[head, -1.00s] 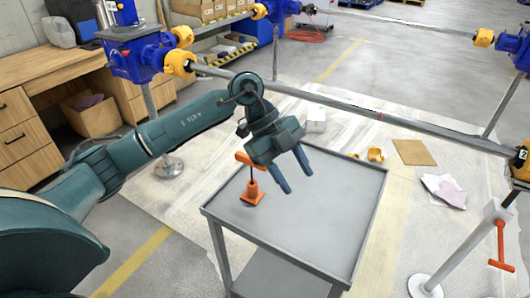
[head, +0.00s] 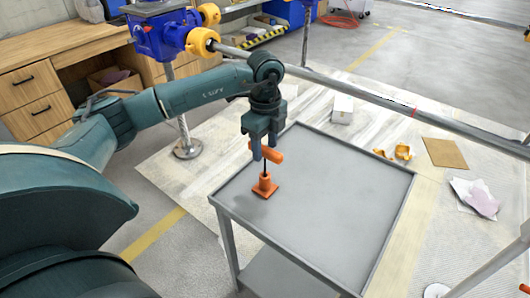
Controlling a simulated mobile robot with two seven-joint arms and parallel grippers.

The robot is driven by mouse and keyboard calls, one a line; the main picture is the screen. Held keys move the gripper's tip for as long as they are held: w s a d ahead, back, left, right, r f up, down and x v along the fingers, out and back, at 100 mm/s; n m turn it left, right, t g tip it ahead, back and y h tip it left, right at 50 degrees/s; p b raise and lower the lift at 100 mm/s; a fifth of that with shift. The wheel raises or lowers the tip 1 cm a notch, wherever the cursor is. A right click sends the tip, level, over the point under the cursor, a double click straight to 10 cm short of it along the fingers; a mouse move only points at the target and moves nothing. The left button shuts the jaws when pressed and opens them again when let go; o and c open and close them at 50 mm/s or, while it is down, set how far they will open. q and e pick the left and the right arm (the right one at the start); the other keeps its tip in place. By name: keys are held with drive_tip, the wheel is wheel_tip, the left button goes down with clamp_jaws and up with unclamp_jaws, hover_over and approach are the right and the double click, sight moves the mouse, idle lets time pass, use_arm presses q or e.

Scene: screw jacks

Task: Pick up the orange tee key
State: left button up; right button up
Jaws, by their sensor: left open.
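The orange tee key (head: 267,155) stands upright on the grey cart (head: 330,222). Its thin dark shaft goes down into an orange holder (head: 265,186) with a square base. My left gripper (head: 264,156) is open and points down at the key's crossbar. Its fingers hang at the level of the crossbar and overlap it in the head view. I cannot tell whether they touch it. My right gripper is not in view.
A blue screw jack (head: 163,33) with yellow couplings stands behind on a post. A long grey shaft (head: 375,93) runs behind the cart. Yellow-orange parts (head: 402,152), a brown sheet (head: 445,153) and papers (head: 474,196) lie on the floor. Most of the cart top is clear.

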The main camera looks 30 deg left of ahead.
sight(265, 169)
use_arm(q)
drive_tip(key=f, duration=0.4)
drive_tip(key=shift+w+a+f, duration=0.15)
drive_tip(key=shift+w+f, duration=0.05)
drive_tip(key=shift+c, duration=0.3)
clamp_jaws()
drive_tip(key=shift+r, duration=0.1)
